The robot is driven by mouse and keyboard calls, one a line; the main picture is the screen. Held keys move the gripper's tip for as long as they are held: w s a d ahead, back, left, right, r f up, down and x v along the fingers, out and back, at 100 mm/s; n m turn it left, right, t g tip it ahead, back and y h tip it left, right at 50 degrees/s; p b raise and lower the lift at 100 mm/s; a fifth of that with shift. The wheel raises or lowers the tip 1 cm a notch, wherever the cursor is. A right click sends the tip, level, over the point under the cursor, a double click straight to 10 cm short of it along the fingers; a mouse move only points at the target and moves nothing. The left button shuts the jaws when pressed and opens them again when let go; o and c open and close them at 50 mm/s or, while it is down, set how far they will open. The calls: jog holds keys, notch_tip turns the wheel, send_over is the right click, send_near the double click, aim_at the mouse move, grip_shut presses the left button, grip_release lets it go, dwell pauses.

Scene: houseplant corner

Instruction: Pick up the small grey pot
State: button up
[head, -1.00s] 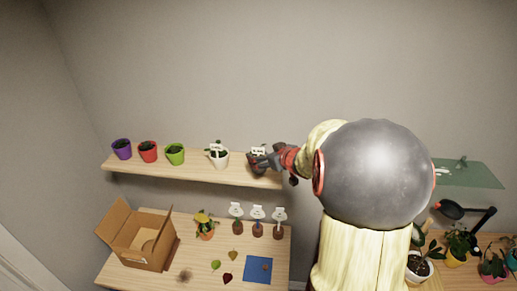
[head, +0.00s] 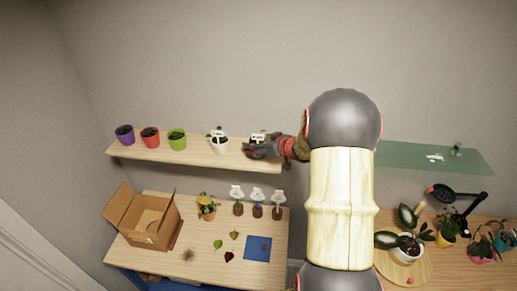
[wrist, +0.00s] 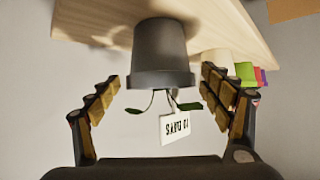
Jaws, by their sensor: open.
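The small grey pot (wrist: 160,52) shows upside down in the wrist view, standing on the wooden shelf. Its plant has a few green leaves and a white label (wrist: 174,130). My gripper (wrist: 160,82) is open, with one finger on each side of the pot near its rim. Gaps show between the fingers and the pot. In the head view my gripper (head: 258,150) is at the shelf's right end and hides most of the pot; the white label (head: 258,138) shows above it.
On the shelf (head: 190,156), left of my gripper, stand a white pot (head: 220,146), a green pot (head: 177,140), a red pot (head: 150,137) and a purple pot (head: 125,134). Below is a table with an open cardboard box (head: 150,220). A glass shelf (head: 430,157) is at right.

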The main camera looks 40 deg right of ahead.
jog(key=shift+w, duration=0.1)
jog(key=shift+c, duration=1.2)
jog(key=c, duration=1.1)
jog(key=shift+c, duration=0.3)
